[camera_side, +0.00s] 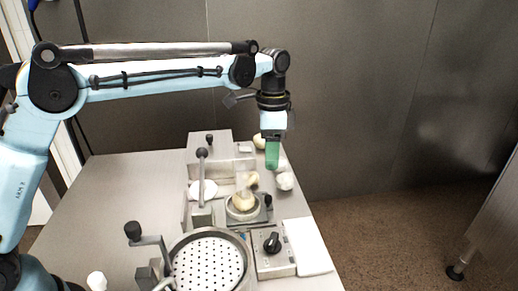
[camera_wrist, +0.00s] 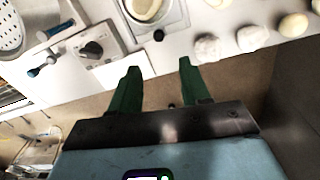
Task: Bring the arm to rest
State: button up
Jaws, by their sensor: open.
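My gripper (camera_side: 272,155) hangs from the end of my light-blue arm, pointing down above the far right part of the table in the side view. Its green fingers also show in the wrist view (camera_wrist: 157,86), spread apart with nothing between them. The gripper is open and empty. In the side view its fingers overlap the pale round items behind and below them, and I cannot tell the exact height above the table.
A perforated basket (camera_side: 240,268) sits at the table's front. A smaller holder (camera_side: 243,207) with pale contents stands behind it. A control box with a black knob (camera_side: 272,243), a white board (camera_side: 308,247) and a white lump (camera_side: 285,181) lie along the right edge. Beyond that edge is open floor.

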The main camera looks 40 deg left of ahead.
jog(key=shift+r, duration=0.4)
jog(key=shift+a, duration=0.1)
jog(key=s+a+r+n+t, duration=0.4)
jog(key=s+a+n, duration=0.25)
jog(key=s, duration=0.35)
jog(key=s+a+f+n+t, duration=0.3)
jog(key=s+a+f+n, duration=0.1)
jog(key=s, duration=0.5)
jog(key=shift+s+a+f+t, duration=0.35)
jog(key=shift+a+f, duration=0.25)
jog(key=shift+f, duration=0.2)
